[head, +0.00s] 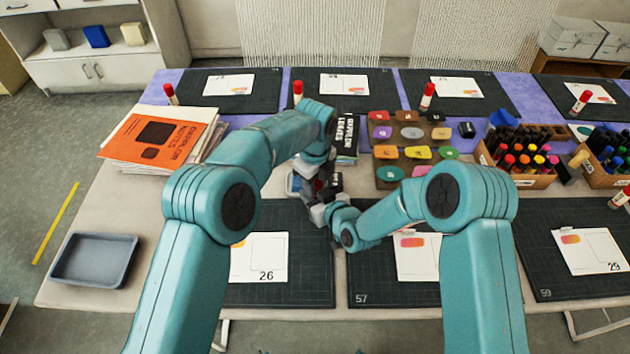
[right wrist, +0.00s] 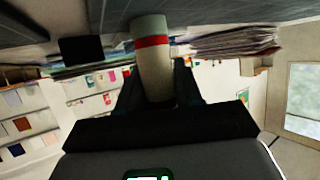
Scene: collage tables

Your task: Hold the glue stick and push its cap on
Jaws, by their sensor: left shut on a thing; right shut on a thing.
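The glue stick (right wrist: 152,62) is a pale cylinder with a red band. It stands out between the fingers of my right gripper (right wrist: 157,88) in the right wrist view, and the gripper is shut on it. No red cap shows on the part seen there. In the head view my left gripper (head: 314,182) is shut, close above my right wrist. A small patch of red shows at its dark fingers, and it looks like the cap. The arms hide most of the grip, so I cannot tell whether cap and stick touch.
Dark cutting mats (head: 290,283) with printed sheets cover the table. Several other red-capped glue sticks (head: 427,97) stand along the back. Coloured stamps (head: 388,152) and marker boxes (head: 530,180) are at right. Orange-topped papers (head: 160,132) and a grey tray (head: 95,258) are at left.

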